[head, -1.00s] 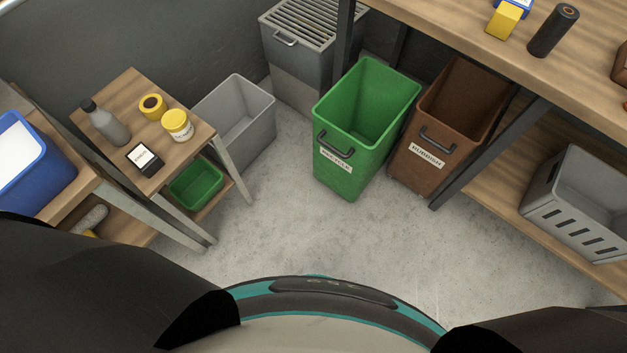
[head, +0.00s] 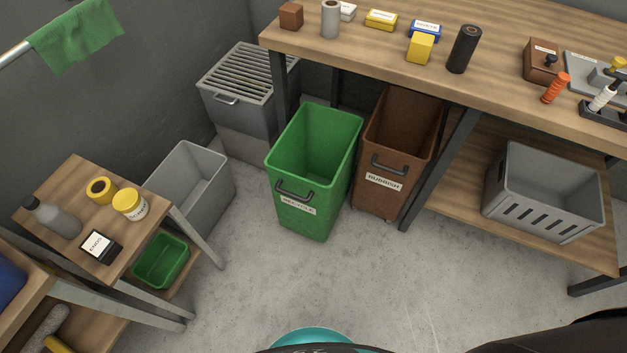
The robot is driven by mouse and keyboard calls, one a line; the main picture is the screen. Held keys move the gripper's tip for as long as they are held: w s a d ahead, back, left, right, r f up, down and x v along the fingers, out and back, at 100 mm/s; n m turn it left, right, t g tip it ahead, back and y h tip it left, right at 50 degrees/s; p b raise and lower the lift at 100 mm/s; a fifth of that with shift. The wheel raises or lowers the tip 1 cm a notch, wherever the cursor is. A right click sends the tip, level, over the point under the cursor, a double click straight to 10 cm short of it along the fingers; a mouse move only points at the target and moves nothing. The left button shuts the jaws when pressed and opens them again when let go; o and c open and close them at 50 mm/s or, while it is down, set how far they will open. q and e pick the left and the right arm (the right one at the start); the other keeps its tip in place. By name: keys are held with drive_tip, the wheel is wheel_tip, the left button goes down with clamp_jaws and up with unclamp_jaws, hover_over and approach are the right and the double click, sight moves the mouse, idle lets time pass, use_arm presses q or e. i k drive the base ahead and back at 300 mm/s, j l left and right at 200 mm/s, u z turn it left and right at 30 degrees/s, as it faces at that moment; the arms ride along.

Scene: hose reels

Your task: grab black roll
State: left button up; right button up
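The black roll (head: 464,49) stands upright on the wooden workbench (head: 500,85), near its front edge, right of a small yellow block. It is a dark cylinder and nothing touches it. Neither of my grippers shows in the head view. A dark part of my own body shows at the lower right, well apart from the roll.
On the bench are a yellow block (head: 420,48), a grey roll (head: 330,19), a brown block (head: 291,16) and tools at right. Below stand a green bin (head: 315,180), a brown bin (head: 395,165) and a grey crate (head: 545,195). The foreground floor is clear.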

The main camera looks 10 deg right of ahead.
sight(468, 37)
drive_tip(key=z, duration=0.8)
drive_tip(key=i+z, duration=0.35)
drive_tip(key=i+j+z, duration=0.1)
drive_tip(key=i+z, duration=0.3)
